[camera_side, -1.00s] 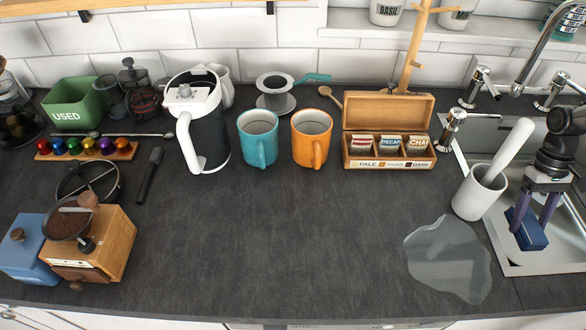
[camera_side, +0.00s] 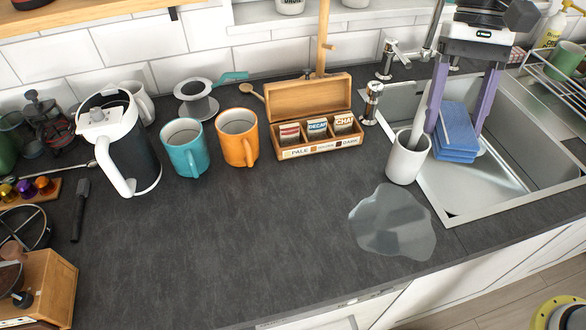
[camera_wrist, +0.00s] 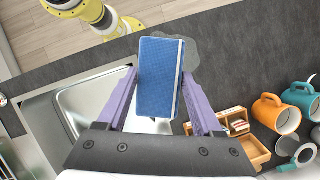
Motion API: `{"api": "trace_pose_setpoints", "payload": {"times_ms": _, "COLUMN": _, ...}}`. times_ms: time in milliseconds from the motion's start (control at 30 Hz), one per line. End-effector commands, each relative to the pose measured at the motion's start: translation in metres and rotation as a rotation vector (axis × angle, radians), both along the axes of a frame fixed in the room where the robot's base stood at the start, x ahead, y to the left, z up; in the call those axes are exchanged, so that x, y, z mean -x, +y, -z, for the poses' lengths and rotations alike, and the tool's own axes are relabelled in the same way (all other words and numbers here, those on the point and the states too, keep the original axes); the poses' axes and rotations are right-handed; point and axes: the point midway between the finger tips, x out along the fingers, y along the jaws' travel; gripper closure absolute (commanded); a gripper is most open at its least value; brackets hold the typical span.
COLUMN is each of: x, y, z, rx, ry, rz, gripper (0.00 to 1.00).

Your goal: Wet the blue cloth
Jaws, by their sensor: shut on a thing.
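The blue cloth (camera_side: 458,128) is a folded, block-like pad, and it also shows in the wrist view (camera_wrist: 160,80) with a pale strip along its right side. My gripper (camera_side: 456,118) is shut on it, with one purple finger on each side. The side view shows the cloth over the left part of the metal sink (camera_side: 490,182); its exact height above the basin is hard to tell. The tap (camera_side: 432,38) stands behind, partly covered by my gripper. A clear puddle (camera_side: 393,222) lies on the worktop left of the sink.
A white pot (camera_side: 407,160) with a white-handled tool stands close left of the gripper at the sink edge. A wooden tea box (camera_side: 312,148), an orange mug (camera_side: 237,138) and a teal mug (camera_side: 185,148) stand further left. The front middle worktop is clear.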

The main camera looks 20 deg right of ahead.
Motion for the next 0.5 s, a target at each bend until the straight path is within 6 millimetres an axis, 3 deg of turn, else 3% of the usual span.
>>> {"api": "trace_pose_setpoints", "payload": {"times_ms": 300, "x": -0.022, "y": 0.092, "z": 0.018, "rx": 0.001, "ry": 0.002, "rz": 0.527, "gripper": 0.87}}
{"api": "trace_pose_setpoints", "payload": {"times_ms": 500, "x": -0.023, "y": 0.153, "z": 0.033, "rx": 0.002, "ry": 0.001, "rz": 0.826, "gripper": 0.87}}
